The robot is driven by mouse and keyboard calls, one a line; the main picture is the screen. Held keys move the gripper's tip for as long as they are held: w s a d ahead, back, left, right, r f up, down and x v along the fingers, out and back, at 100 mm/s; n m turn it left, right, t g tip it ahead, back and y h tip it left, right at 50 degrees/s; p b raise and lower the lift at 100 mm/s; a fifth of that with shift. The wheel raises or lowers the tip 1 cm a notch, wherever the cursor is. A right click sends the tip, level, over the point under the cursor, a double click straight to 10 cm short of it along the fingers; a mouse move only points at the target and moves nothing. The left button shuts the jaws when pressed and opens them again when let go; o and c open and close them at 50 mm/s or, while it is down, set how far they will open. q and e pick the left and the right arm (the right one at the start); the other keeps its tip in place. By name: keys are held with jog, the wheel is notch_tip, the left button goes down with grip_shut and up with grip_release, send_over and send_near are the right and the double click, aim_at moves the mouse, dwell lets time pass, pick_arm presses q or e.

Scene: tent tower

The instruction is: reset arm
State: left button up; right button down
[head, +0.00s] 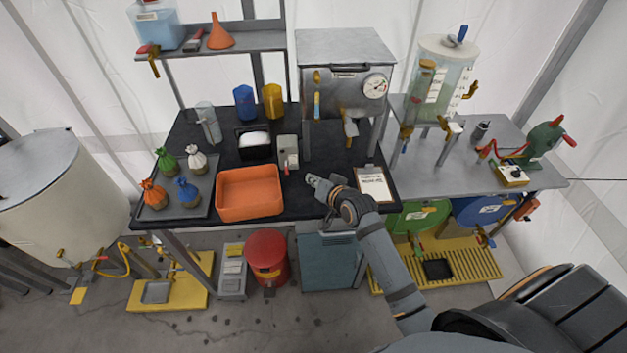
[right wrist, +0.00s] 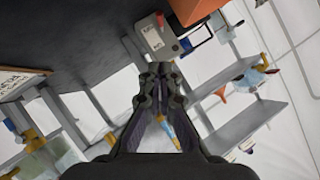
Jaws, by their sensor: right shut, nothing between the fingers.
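My right gripper (head: 316,181) is over the front part of the black table (head: 316,157), between the orange bin (head: 249,192) and the clipboard (head: 375,184). Its arm comes in from the lower right. In the right wrist view the fingers (right wrist: 160,70) are closed together with nothing between them. A small grey box with a red part (head: 287,153) stands just beyond the gripper, and it also shows past the fingertips in the right wrist view (right wrist: 157,35). My left gripper does not show in either view.
A metal cabinet with a gauge (head: 345,50) stands behind the gripper. Small tied sacks (head: 187,191) sit on a tray at left. A clear dispenser (head: 445,75) stands on the right table. A red bin (head: 266,258) and a blue-grey box (head: 330,262) are on the floor below.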

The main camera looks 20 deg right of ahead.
jog(key=shift+w+a+f, duration=0.1)
jog(key=shift+w, duration=0.05)
jog(key=s+d+f+n+g+h, duration=0.25)
jog(key=s+g, duration=0.25)
jog(key=s, duration=0.8)
jog(key=s+d+f+n+g+h, duration=0.1)
jog(key=s+d+f+n+g, duration=0.2)
jog(key=s, duration=1.1)
notch_tip(320, 180, down, 29)
jog(key=s+d+g+b, duration=0.1)
jog(key=s+g+b, duration=0.1)
jog(key=s+g, duration=0.1)
jog(key=s+d+f, duration=0.1)
jog(key=s+f, duration=1.4)
jog(key=s, duration=0.2)
jog(key=shift+s+d+f+g+b, duration=0.2)
jog(key=shift+g+b, duration=0.1)
jog(key=shift+b, duration=0.15)
jog(key=shift+y, duration=0.25)
